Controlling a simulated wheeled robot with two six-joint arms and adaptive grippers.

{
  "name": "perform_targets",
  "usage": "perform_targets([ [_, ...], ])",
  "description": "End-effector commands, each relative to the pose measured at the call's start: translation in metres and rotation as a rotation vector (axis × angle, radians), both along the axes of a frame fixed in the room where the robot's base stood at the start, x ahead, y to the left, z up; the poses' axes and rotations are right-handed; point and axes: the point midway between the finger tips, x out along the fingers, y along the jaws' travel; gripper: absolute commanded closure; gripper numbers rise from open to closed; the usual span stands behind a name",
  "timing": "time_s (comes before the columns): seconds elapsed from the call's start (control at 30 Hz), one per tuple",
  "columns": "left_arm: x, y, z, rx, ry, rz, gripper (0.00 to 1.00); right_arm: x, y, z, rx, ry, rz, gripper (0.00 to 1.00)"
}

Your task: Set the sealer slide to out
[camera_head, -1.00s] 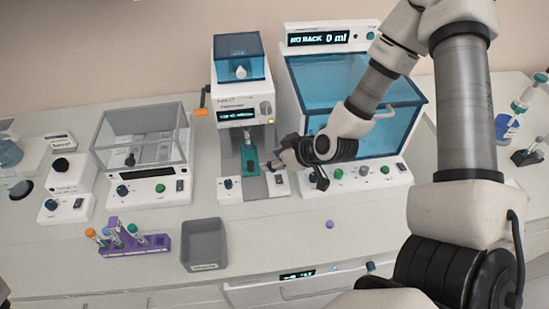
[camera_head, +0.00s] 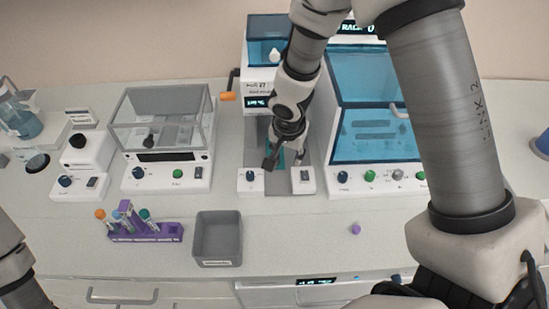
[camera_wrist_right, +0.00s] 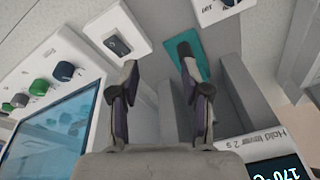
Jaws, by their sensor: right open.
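The sealer (camera_head: 259,83) is the tall white machine with a blue clear top, at the middle back in the head view. Its teal slide (camera_head: 290,158) is in the channel at its front, largely hidden behind my right gripper (camera_head: 271,160). In the right wrist view the teal slide (camera_wrist_right: 203,58) carries a dark block beside the right-hand fingertip. My right gripper (camera_wrist_right: 159,66) is open there, fingers apart, with grey channel surface between them. I cannot tell whether a finger touches the block. My left forearm shows at the lower left; its gripper is out of view.
A blue-windowed cabinet (camera_head: 372,150) stands close right of the sealer, and a clear-lidded device (camera_head: 162,175) to its left. Small control boxes (camera_head: 303,178) flank the channel. A purple tube rack (camera_head: 150,234) and grey bin (camera_head: 218,248) stand in front. The counter front right of them is largely clear.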

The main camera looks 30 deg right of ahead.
Motion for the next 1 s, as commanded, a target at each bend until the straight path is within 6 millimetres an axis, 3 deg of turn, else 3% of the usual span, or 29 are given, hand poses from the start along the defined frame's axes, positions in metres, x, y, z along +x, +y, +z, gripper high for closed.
perform_targets([
  [0.03,0.0,0.0,-0.016,0.0,0.0,0.0,0.53,0.011,0.006,-0.003,-0.079,-0.025,0.063,0.53],
  [0.27,0.0,0.0,-0.034,0.0,0.0,0.0,0.53,0.029,0.024,0.003,-0.205,-0.09,0.17,0.53],
  [0.57,0.0,0.0,-0.067,0.0,0.0,0.0,0.53,0.043,0.011,-0.046,-0.199,-0.089,0.167,0.53],
  [0.7,0.0,0.0,-0.073,0.0,0.0,0.0,0.53,0.049,0.006,-0.06,-0.199,-0.09,0.167,0.53],
  [0.97,0.0,0.0,-0.072,0.0,0.0,0.0,0.53,0.051,0.005,-0.061,-0.199,-0.091,0.166,0.53],
  [1.0,0.0,0.0,-0.072,0.0,0.0,0.0,0.53,0.051,0.005,-0.061,-0.199,-0.09,0.166,0.56],
])
